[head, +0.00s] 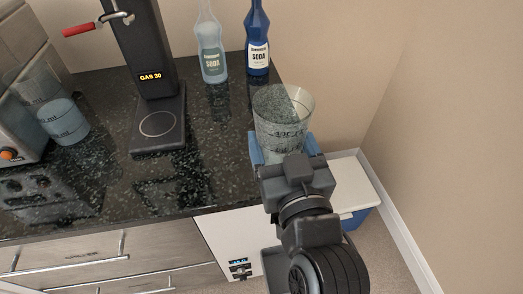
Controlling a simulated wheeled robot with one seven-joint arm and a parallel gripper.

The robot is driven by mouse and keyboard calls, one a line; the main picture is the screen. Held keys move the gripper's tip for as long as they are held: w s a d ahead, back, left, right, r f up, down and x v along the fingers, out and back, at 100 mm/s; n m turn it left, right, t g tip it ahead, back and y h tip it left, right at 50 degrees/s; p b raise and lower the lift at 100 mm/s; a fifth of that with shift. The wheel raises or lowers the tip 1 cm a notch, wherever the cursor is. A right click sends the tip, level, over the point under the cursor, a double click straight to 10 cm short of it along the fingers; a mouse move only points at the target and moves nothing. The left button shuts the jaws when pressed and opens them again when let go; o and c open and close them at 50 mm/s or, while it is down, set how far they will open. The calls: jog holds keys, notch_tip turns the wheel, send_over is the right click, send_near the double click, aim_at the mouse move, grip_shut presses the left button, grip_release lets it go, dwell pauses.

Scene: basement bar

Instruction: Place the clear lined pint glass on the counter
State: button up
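A clear pint glass (284,112) with dark printed lines is held upright in my gripper (284,150). The blue fingers sit on both sides of its lower part. The glass is at the right end of the dark speckled counter (200,172), overlapping its right edge in the picture. I cannot tell whether its base, hidden behind my gripper, touches the counter. Another clear measuring vessel with bluish contents (63,118) stands at the left of the counter.
A black soda machine (155,60) stands mid-counter. A pale soda bottle (212,50) and a blue one (257,42) stand at the back. A toaster-like appliance (18,125) is at the left. The front middle counter is clear. A wall (440,130) rises at right.

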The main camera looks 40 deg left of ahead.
jog(key=shift+w+a+f+p, duration=0.1)
jog(key=shift+a+f, duration=0.55)
jog(key=shift+f, duration=0.4)
jog(key=shift+s+a+f+p, duration=0.15)
jog(key=shift+a+f, duration=0.55)
jog(key=shift+f, duration=0.35)
jog(key=shift+w+a+f+p, duration=0.15)
jog(key=shift+a+f, duration=0.5)
jog(key=shift+f, duration=0.4)
jog(key=shift+f, duration=0.1)
jog(key=shift+f+b, duration=0.1)
jog(key=shift+b, duration=0.2)
jog(key=o, duration=1.3)
